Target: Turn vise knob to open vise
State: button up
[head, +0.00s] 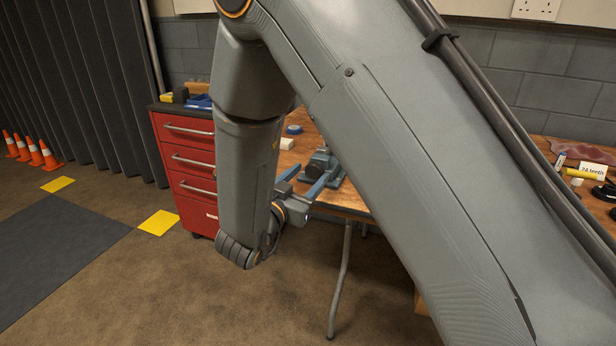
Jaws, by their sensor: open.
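The vise (324,157) is a small blue-grey block shape near the front edge of the wooden workbench (345,199), partly hidden by my arm. My gripper (309,174) is in front of the bench edge, low and close to the vise. Its two fingers are apart and point towards the vise. I cannot make out the vise knob, and cannot tell whether it lies between the fingers or whether they touch the vise.
A red drawer cabinet (187,160) stands left of the bench. A blue tape roll (294,129) and a white block (286,143) lie behind the vise. A bench leg (341,280) stands below. Orange cones (46,154) stand far left; the left floor is open.

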jog(key=shift+w+d, duration=0.15)
jog(key=shift+w, duration=0.15)
jog(key=c, duration=1.1)
jog(key=shift+o, duration=0.2)
jog(key=shift+p, duration=0.4)
jog(key=n+p, duration=0.4)
jog(key=p, duration=0.1)
jog(key=shift+n, duration=0.4)
jog(key=n+t+p, duration=0.1)
jog(key=n+p, duration=0.3)
jog(key=n, duration=0.1)
jog(key=shift+f+n, duration=0.1)
jog(key=shift+n, duration=0.2)
